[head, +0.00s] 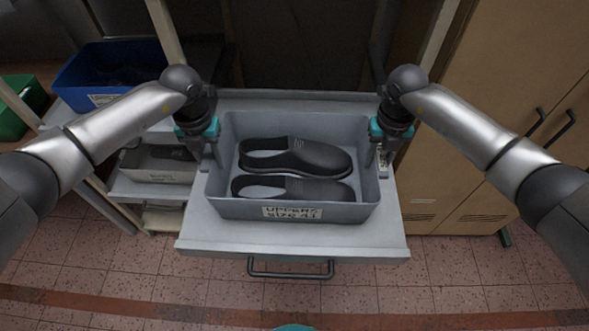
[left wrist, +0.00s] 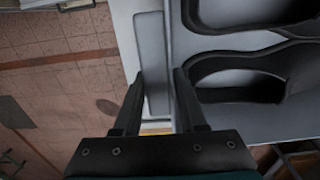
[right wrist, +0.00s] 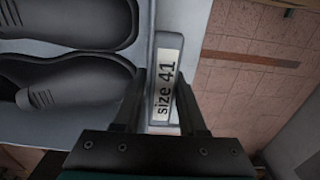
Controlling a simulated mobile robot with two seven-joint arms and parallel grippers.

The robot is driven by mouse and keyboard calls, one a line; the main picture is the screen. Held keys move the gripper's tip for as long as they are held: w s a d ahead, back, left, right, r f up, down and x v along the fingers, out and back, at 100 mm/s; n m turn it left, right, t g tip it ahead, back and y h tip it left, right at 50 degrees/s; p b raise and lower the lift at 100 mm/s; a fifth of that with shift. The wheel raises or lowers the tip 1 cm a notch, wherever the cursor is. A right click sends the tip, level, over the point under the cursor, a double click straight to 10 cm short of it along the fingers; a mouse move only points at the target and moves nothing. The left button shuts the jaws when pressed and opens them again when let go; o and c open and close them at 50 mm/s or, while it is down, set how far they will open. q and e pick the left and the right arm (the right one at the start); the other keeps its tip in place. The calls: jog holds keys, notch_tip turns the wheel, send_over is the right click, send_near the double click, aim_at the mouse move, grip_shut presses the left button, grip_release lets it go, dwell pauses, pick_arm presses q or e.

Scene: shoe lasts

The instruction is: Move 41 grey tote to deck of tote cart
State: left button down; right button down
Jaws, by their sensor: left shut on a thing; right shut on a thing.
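The grey tote (head: 225,208) holds two dark shoe uppers (head: 295,157), and its front label reads "uppers size 41". It sits over a grey surface with a dark handle at its front, which looks like a pulled-out drawer or the cart's deck (head: 200,238); I cannot tell whether they touch. My left gripper (head: 212,160) is shut on the tote's left wall (left wrist: 153,60). My right gripper (head: 377,160) is shut on the tote's right wall, beside a "size 41" label (right wrist: 166,80).
A blue bin (head: 75,72) and a green bin (head: 12,120) stand at the left. A shelf with a grey box (head: 155,168) is left of the tote. A tan cabinet (head: 520,80) with dark handles stands close at the right. Tiled floor (head: 380,295) lies in front.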

pick_arm(q)
jog(key=shift+r, duration=0.2)
pick_arm(e)
jog(key=shift+r, duration=0.15)
